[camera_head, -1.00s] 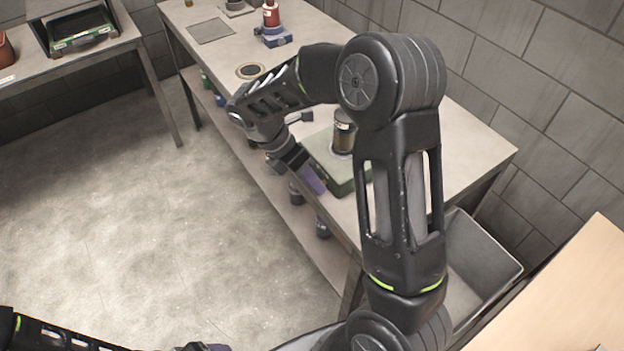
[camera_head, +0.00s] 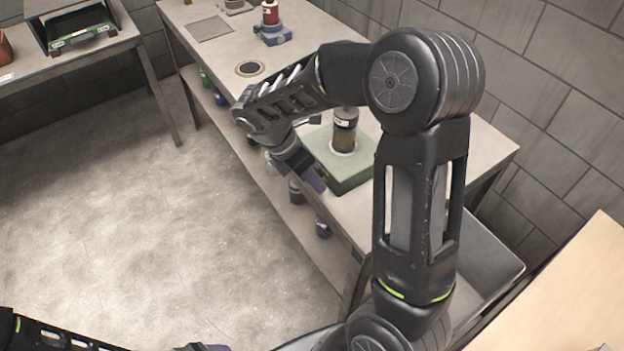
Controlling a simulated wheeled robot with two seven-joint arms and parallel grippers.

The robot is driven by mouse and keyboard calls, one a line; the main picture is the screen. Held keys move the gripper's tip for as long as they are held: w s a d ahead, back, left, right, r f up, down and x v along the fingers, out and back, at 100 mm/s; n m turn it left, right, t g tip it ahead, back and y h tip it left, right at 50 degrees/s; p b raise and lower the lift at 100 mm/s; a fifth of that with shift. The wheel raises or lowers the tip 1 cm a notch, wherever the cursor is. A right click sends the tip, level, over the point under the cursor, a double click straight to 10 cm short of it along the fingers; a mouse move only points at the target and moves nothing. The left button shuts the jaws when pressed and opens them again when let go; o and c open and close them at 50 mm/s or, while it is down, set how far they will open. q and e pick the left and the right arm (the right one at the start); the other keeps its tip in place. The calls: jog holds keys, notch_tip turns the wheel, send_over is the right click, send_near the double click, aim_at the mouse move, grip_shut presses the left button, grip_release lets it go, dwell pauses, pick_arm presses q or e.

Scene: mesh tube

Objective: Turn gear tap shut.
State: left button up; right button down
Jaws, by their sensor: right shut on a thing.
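A green block-shaped base (camera_head: 350,176) sits on the long workbench, with a dark mesh tube (camera_head: 345,130) standing upright on it.
A round dark disc (camera_head: 249,69), a square plate (camera_head: 209,28) and a red-topped bottle on a blue stand (camera_head: 271,22) are farther along the bench. Bottles stand on the shelf below. A grey bin (camera_head: 490,262) is at right. The floor at left is clear.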

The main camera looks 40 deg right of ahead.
jog(key=t+b, duration=0.3)
jog(key=b, duration=0.2)
jog(key=shift+s+f+m+t, duration=0.2)
jog(key=shift+s+m+t, duration=0.15)
jog(key=shift+m+t, duration=0.05)
jog(key=shift+r+t+b, duration=0.2)
jog(key=shift+t+b, duration=0.2)
jog(key=shift+b, duration=0.2)
jog(key=c, duration=1.5)
grip_release()
jog(key=shift+s, duration=0.1)
jog(key=shift+o, duration=0.2)
jog(key=shift+r, duration=0.1)
jog(key=p+v, duration=0.1)
jog(key=v, duration=0.6)
jog(key=shift+a+r, duration=0.25)
jog(key=shift+m, duration=0.3)
